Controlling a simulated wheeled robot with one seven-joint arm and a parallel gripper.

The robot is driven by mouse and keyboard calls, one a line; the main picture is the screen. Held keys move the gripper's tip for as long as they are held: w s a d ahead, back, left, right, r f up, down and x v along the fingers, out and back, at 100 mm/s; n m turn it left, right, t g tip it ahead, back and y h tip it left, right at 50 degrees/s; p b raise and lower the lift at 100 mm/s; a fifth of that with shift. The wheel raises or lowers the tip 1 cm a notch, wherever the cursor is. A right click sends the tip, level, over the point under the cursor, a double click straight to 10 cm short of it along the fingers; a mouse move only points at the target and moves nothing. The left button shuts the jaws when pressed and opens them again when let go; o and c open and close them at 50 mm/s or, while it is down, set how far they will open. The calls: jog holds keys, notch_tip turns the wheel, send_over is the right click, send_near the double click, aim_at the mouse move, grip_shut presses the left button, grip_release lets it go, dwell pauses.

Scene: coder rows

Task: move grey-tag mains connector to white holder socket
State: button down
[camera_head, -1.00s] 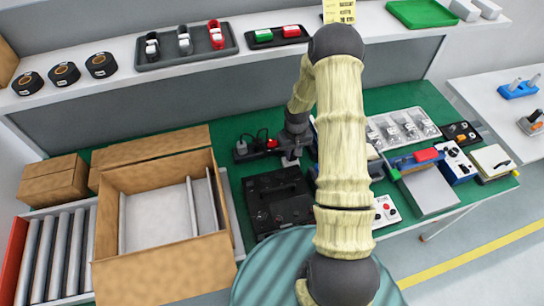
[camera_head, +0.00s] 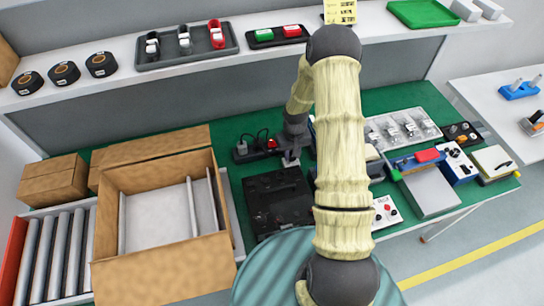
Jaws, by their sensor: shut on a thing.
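My gripper (camera_head: 291,160) points down at the back of the green bench, just right of a black socket strip (camera_head: 258,153) and at the back edge of a black case. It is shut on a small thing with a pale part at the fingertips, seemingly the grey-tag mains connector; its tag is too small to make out. A dark plug with a greyish top (camera_head: 241,148) and a plug with a red part (camera_head: 271,143) stand at the strip, with black cords behind. I cannot tell which thing is the white holder socket; my arm hides part of the bench.
The black case (camera_head: 278,200) lies in front of my gripper. An open cardboard box (camera_head: 165,258) stands to the left. Right of my arm are a clear tray (camera_head: 401,128), a blue-sided device (camera_head: 457,163) and a white panel with red buttons (camera_head: 387,211). A shelf runs behind.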

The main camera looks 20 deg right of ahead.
jog(key=shift+f, duration=0.3)
dwell(0.5)
jog(key=shift+s, duration=0.1)
jog(key=c, duration=1.1)
grip_release()
notch_tip(320, 180, up, 18)
jog(key=p, duration=1.2)
jog(key=shift+f, duration=0.25)
